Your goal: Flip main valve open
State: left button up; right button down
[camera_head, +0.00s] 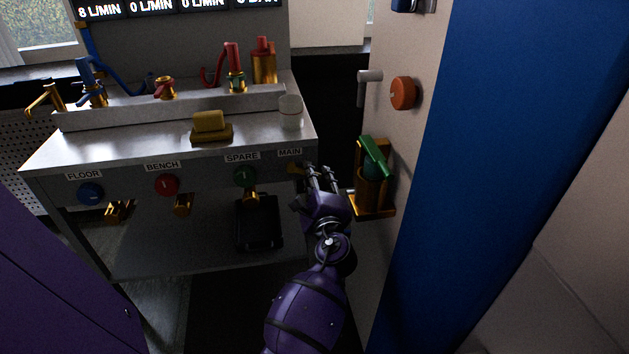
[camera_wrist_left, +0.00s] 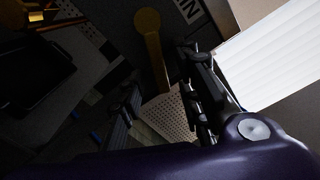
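The main valve (camera_head: 296,169) is a small yellow lever on the bench front, under the MAIN label (camera_head: 289,152). My left gripper (camera_head: 320,171) is just right of it and covers part of that area. In the left wrist view the yellow lever (camera_wrist_left: 149,36) has a round hub and a straight handle pointing toward the gripper. The left gripper (camera_wrist_left: 162,70) is open there, with its fingers apart. The handle's end lies in line with the gap between them. Whether it touches a finger, I cannot tell. My right gripper is not in view.
Green (camera_head: 244,176), red (camera_head: 167,184) and blue (camera_head: 90,193) round knobs sit along the same front panel. A gold fixture with a green handle (camera_head: 375,156) is on the wall close to the right of my left gripper. A black container (camera_head: 259,222) is below.

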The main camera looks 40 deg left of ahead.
pick_arm(q)
jog(key=shift+c, duration=0.3)
grip_shut()
jog(key=shift+w+d+r+n+b, duration=0.15)
jog(key=shift+r+n, duration=0.3)
jog(key=shift+n, duration=0.45)
jog(key=shift+w+r+n+b, duration=0.15)
jog(key=shift+r+n, duration=0.3)
jog(key=shift+n, duration=0.45)
jog(key=shift+d+r+n+b, duration=0.15)
jog(key=shift+r+n, duration=0.3)
jog(key=shift+n, duration=0.45)
jog(key=shift+o, duration=0.3)
grip_release()
jog(key=shift+a, duration=0.1)
